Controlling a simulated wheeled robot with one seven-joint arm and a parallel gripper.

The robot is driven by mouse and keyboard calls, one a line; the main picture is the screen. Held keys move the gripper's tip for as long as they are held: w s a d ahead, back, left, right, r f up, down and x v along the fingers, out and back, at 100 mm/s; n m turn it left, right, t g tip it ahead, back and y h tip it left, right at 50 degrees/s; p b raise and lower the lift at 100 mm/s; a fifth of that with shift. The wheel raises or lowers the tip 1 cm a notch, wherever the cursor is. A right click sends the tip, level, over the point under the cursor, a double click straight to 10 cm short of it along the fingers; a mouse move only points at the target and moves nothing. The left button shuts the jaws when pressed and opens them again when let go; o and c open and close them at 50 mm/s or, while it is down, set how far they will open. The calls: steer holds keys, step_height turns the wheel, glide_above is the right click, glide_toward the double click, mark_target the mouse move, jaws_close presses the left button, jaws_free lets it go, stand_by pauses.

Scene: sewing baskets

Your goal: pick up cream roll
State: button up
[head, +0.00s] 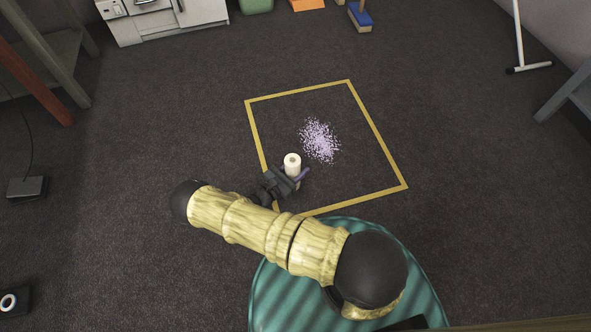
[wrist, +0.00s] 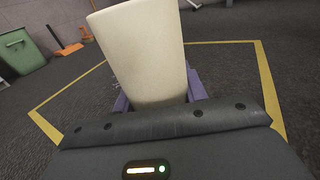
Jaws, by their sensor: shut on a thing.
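The cream roll (head: 292,162) is a pale upright cylinder with a small dark hole in its top. It also fills the upper middle of the wrist view (wrist: 143,50). My gripper (head: 297,178) is shut on the roll, with its purple fingers on either side of the roll's lower part. The gripper is near the left front side of the yellow-outlined square on the floor. The roll's bottom end is hidden behind the gripper, so I cannot tell how far it is above the floor.
A yellow taped square (head: 377,134) marks the dark carpet, with a patch of scattered lilac bits (head: 319,140) inside it. A white cabinet (head: 165,20) stands at the back left. A green bin (wrist: 22,58) and a blue-and-yellow block (head: 360,17) are at the back.

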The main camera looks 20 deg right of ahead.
mark_target(297, 157)
step_height(297, 157, up, 10)
steer(key=p, duration=0.6)
steer(key=shift+p, duration=0.35)
steer(key=w+r+n+t+y+p, duration=0.3)
steer(key=r+n+y+p, duration=0.1)
steer(key=r, duration=0.4)
steer(key=w+a+r+n+t+y+p, duration=0.1)
steer(key=w+r+n+t+y+p, duration=0.2)
steer(key=r+y+p, duration=0.3)
steer(key=w+r+n+t+y+p, duration=0.3)
steer(key=r+n+y+p, duration=0.2)
steer(key=r, duration=0.6)
steer(key=shift+a+r+t+y+p, duration=0.15)
steer(key=shift+r+t+y+p, duration=0.2)
steer(key=shift+p, duration=0.35)
steer(key=shift+a, duration=0.1)
